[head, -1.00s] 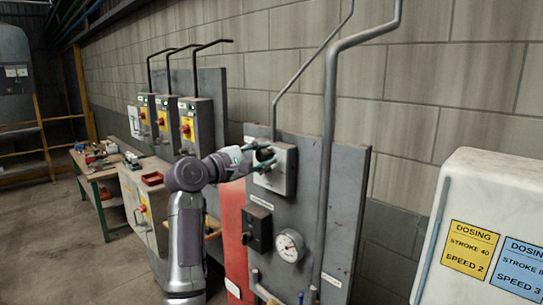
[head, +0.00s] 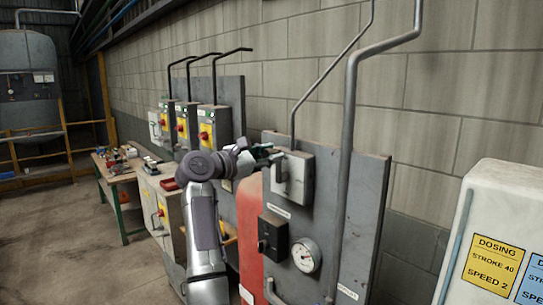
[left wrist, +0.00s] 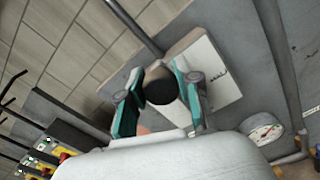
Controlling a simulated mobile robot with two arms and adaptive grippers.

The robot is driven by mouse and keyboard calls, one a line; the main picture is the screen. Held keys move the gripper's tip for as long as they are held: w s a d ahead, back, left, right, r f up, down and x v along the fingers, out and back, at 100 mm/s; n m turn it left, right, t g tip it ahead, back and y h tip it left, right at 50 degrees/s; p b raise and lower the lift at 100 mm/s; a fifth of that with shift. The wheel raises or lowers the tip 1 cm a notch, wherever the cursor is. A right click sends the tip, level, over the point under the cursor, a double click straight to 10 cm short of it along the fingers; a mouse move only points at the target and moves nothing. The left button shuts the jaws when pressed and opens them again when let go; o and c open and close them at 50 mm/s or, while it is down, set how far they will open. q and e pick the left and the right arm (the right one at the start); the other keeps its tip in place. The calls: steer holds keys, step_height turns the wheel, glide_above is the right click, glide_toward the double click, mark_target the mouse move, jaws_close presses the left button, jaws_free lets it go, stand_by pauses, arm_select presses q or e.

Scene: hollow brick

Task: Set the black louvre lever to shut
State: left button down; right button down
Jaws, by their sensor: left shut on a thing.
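A pale grey box (head: 300,178) with a lever (head: 282,171) on its front is fixed to the grey wall panel. My left gripper (head: 276,154) is at the upper front of this box. In the left wrist view its teal fingers (left wrist: 159,98) are either side of a pale, round lever end with a dark face (left wrist: 160,88), and they are shut on it. Below stands a black box (head: 274,238) with a black handle on its front, apart from my gripper. I cannot read the small labels, so which lever is the louvre one is unclear. My right gripper is out of view.
A round gauge (head: 306,255) sits right of the black box. A thick grey pipe (head: 347,165) runs up the panel to the right. Switch boxes (head: 208,132) and a table of small items (head: 112,168) are farther left.

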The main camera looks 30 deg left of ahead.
arm_select(q)
steer(key=shift+a, duration=0.1)
stand_by(0.3)
steer(key=c, duration=0.8)
jaws_free()
steer(key=shift+c, duration=0.2)
steer(key=shift+o, duration=0.4)
steer(key=shift+a, duration=0.1)
steer(key=v, duration=1.2)
